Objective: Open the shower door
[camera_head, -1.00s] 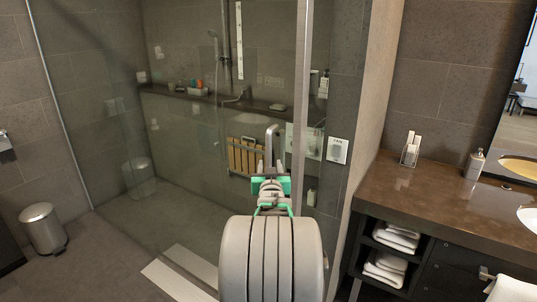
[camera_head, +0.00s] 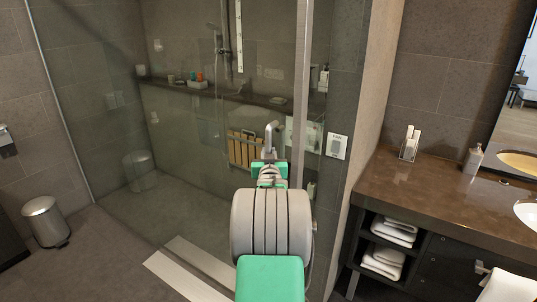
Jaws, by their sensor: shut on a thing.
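The shower door (camera_head: 185,130) is a clear glass panel in the middle of the head view, with a metal post (camera_head: 300,100) just right of my gripper. A grey bar-like door handle (camera_head: 269,138) stands up at the glass, left of the post. My gripper (camera_head: 269,160) is at the lower part of this handle, shut on it. Its fingertips are small and partly hidden by my own arm in front. I cannot tell whether the door stands ajar.
A wooden slatted rack (camera_head: 242,149) and a ledge with toiletries (camera_head: 215,92) are behind the glass. A vanity counter (camera_head: 440,195) stands at right. A metal bin (camera_head: 45,222) is at left. The floor (camera_head: 110,240) left of my arm is clear.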

